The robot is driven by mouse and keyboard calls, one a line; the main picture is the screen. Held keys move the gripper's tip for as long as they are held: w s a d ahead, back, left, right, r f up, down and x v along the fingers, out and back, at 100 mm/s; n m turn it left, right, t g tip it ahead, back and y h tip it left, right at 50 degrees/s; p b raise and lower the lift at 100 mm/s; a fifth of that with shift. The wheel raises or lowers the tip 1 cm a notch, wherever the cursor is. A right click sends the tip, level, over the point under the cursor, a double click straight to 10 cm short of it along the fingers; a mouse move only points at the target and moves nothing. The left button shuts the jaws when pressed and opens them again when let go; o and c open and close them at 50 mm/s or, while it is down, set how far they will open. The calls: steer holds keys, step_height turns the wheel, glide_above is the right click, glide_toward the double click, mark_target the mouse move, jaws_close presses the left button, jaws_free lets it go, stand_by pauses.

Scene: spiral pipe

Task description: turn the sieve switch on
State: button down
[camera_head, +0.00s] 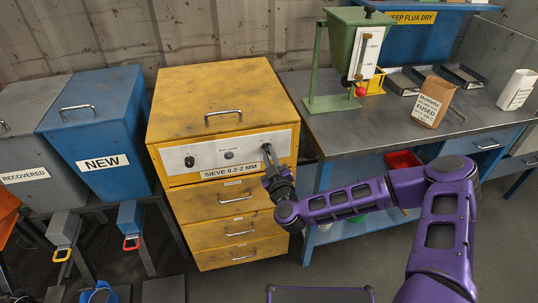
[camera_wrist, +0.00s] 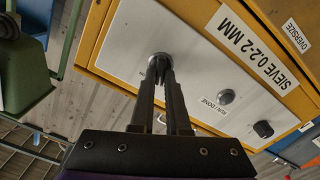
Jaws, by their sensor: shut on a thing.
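The yellow sieve cabinet (camera_head: 215,92) stands in the middle of the head view, with a pale control panel (camera_head: 210,151) on its upper front and the label "SIEVE 0.2-2 MM" (camera_head: 230,171) below. My gripper (camera_head: 267,150) is at the right end of the panel. In the wrist view its two narrow dark fingers (camera_wrist: 161,68) are closed on a small round switch (camera_wrist: 158,55) on the panel. The fingers hide most of the switch, so its setting cannot be told. A dark round knob (camera_head: 189,161) and a button marked "RUN/DONE" (camera_head: 228,155) are farther left on the panel.
A blue "NEW" bin (camera_head: 95,125) and a grey "RECOVERED" bin (camera_head: 30,150) stand left of the cabinet. At right a metal workbench (camera_head: 390,130) carries a green hopper (camera_head: 350,45) and a brown bag (camera_head: 432,103). Cabinet drawers (camera_head: 225,230) below are shut.

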steer(key=m+b, duration=0.1)
steer(key=m, duration=0.3)
steer(key=m+b, duration=0.2)
steer(key=m, duration=0.1)
steer(key=m+b, duration=0.1)
steer(key=m, duration=0.3)
steer(key=shift+d+m+b, duration=0.25)
steer(key=shift+m+b, duration=0.05)
steer(key=shift+b, duration=0.1)
stand_by(0.3)
steer(key=c, duration=0.9)
jaws_free()
